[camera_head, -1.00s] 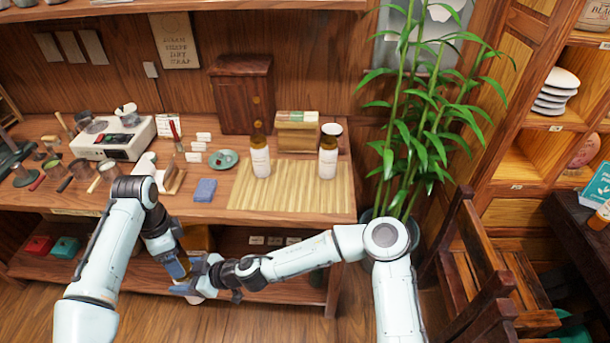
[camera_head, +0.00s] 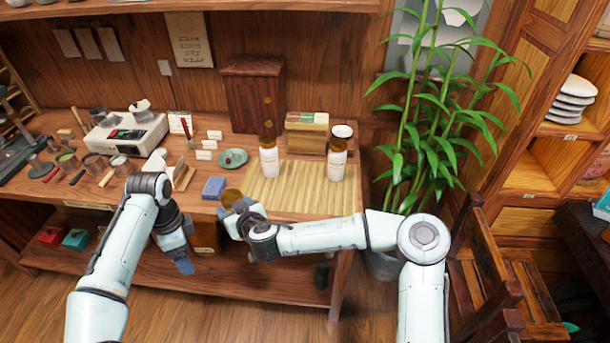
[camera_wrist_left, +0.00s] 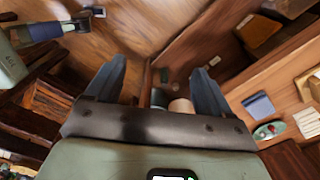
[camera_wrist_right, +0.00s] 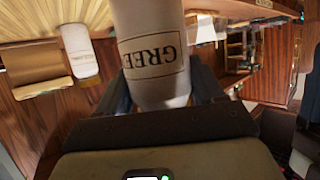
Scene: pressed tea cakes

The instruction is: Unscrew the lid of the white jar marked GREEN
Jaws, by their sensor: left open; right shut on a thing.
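The white jar marked GREEN (camera_wrist_right: 150,55) is in my right gripper (camera_wrist_right: 162,90), its lettering upside down in the right wrist view. In the head view my right gripper (camera_head: 238,205) is at the table's front edge; a round amber-brown top (camera_head: 231,196) shows there, and the white body is hidden. The right wrist view does not show the lid. My left gripper (camera_head: 183,262) is open, lower and to the left, apart from the jar. In the left wrist view its spread fingers (camera_wrist_left: 157,85) have nothing held between them.
Two white jars with brown caps, one left (camera_head: 269,160) and one right (camera_head: 337,162), stand on the bamboo mat (camera_head: 300,195). A blue block (camera_head: 214,188) and a green saucer (camera_head: 233,157) lie nearby. Below is a lower shelf (camera_head: 140,264). A bamboo plant (camera_head: 420,130) stands right.

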